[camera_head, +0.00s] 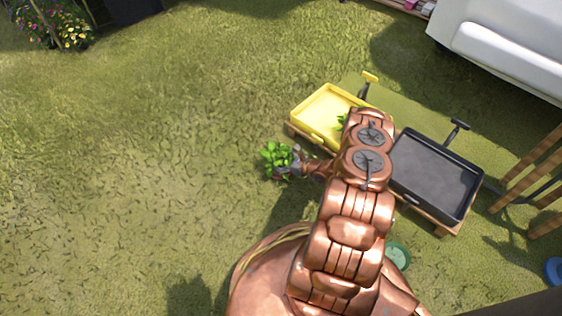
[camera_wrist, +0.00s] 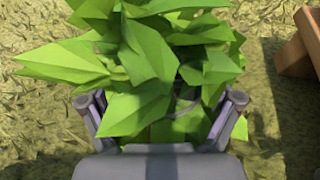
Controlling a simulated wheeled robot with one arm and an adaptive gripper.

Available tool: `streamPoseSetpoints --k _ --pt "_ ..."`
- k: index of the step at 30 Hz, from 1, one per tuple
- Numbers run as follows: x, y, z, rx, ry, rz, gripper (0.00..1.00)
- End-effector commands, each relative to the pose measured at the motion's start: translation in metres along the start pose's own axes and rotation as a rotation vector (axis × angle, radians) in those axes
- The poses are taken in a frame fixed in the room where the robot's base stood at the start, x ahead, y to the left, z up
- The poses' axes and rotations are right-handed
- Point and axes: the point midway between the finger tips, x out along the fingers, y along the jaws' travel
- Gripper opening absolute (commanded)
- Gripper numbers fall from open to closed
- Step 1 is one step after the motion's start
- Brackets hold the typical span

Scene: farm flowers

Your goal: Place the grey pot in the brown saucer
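A leafy green plant (camera_head: 276,156) shows left of the yellow tray in the head view, out over the grass. Its leaves (camera_wrist: 150,60) fill the middle of the wrist view. The grey pot (camera_wrist: 184,106) is almost wholly hidden under the leaves; only a bit of its greyish rim shows. My gripper (camera_head: 293,168) is at the plant, with one finger on each side of it in the wrist view (camera_wrist: 163,108). It appears shut on the pot and holds it off the ground. I see no brown saucer in either view; my arm hides part of the scene.
A yellow tray (camera_head: 302,108) with some green leaves in it and a dark grey tray (camera_head: 435,172) stand on wooden supports. My arm passes between them. A green round dish (camera_head: 398,256) lies low beside my arm. A white vehicle (camera_head: 510,45) is upper right. Open grass lies left.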

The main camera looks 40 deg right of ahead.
Motion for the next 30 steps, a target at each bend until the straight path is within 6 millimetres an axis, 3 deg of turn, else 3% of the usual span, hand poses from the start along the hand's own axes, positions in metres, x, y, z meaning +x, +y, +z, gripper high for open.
streamPoseSetpoints --k 3,16,30 --pt "0.000 0.000 0.000 0.000 0.000 0.000 1.00" --pt "-0.002 0.000 0.002 0.001 0.001 0.000 1.00" --pt "-0.082 -0.001 0.004 0.002 0.003 -0.004 1.00"
